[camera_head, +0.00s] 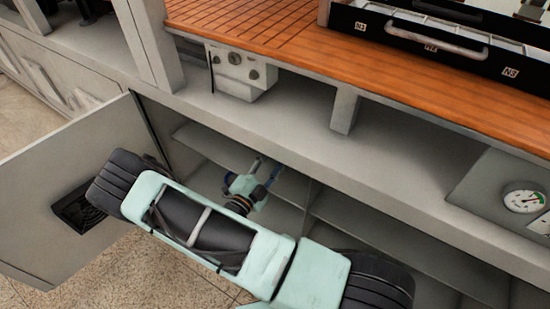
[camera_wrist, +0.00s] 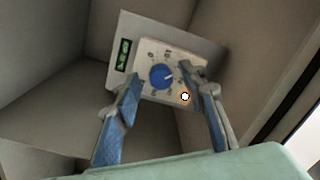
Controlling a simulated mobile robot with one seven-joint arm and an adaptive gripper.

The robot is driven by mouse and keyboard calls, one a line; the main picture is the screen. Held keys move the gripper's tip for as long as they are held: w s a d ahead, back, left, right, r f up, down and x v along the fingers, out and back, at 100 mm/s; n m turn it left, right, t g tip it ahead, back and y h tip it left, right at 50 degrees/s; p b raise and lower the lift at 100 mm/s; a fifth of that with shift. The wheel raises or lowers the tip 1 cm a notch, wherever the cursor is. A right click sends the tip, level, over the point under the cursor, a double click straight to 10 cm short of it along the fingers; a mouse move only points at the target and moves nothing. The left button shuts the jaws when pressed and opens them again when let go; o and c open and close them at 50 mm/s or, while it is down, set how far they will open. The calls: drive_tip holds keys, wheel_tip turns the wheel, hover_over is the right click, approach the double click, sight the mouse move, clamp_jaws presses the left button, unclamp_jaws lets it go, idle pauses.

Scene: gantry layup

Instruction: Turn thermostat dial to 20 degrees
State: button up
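The thermostat (camera_wrist: 150,52) is a pale panel inside the cabinet in the wrist view. It has a round blue dial (camera_wrist: 162,77) with a white mark pointing right, slightly up. Small markings ring the dial but are too small to read. A green display (camera_wrist: 123,55) sits at its left, its digits unclear. My gripper (camera_head: 265,169) reaches into the open cabinet in the head view. In the wrist view its two blue fingers are apart, one on each side of the dial, with a visible gap, holding nothing. The thermostat is hidden in the head view.
The cabinet door (camera_head: 75,185) stands open at left. Shelves (camera_head: 345,215) and cabinet walls surround my gripper. A wooden top (camera_head: 265,30) overhangs, with a control box (camera_head: 235,75) beneath. A gauge (camera_head: 524,200) is at right.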

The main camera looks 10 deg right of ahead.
drive_tip(key=v, duration=1.2)
